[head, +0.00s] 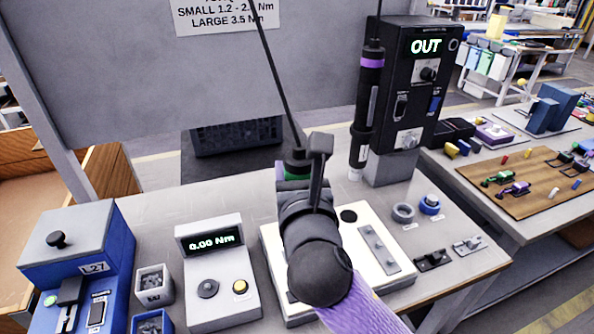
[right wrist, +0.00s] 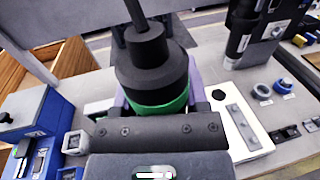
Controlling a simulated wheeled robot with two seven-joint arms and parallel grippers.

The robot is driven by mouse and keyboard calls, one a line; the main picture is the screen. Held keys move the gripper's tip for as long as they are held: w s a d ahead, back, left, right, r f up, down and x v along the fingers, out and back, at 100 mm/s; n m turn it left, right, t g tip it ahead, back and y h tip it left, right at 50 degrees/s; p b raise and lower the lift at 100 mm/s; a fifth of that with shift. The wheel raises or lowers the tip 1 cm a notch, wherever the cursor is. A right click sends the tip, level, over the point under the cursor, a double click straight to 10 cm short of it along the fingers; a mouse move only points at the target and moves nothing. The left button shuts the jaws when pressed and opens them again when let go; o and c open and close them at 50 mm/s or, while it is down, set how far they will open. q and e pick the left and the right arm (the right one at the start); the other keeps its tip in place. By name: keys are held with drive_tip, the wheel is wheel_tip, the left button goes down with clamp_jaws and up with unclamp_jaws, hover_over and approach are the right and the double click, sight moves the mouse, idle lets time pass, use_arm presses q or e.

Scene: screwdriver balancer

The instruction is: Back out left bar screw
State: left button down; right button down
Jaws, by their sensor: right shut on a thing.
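My right gripper (head: 297,180) is shut on a dark screwdriver with a green band (right wrist: 160,98). A cable runs up from the screwdriver's top. My right arm hides the screwdriver's lower part and bit. Below is a white work plate (head: 397,283), partly covered by my arm. A grey bar (head: 379,248) lies on the plate's right part, with small marks along it; it also shows in the right wrist view (right wrist: 241,126). I cannot tell whether these marks are screws. Any bar on the plate's left is hidden. My left gripper is not in view.
A purple-banded screwdriver (head: 370,88) hangs beside a black controller (head: 416,70) reading OUT. A torque meter (head: 217,283) reads 0.00 Nm, beside small bins (head: 154,284) and a blue-grey box (head: 80,245). Rings (head: 403,213) and black clips (head: 432,260) lie right of the plate.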

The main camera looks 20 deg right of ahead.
drive_tip(key=shift+f, duration=0.85)
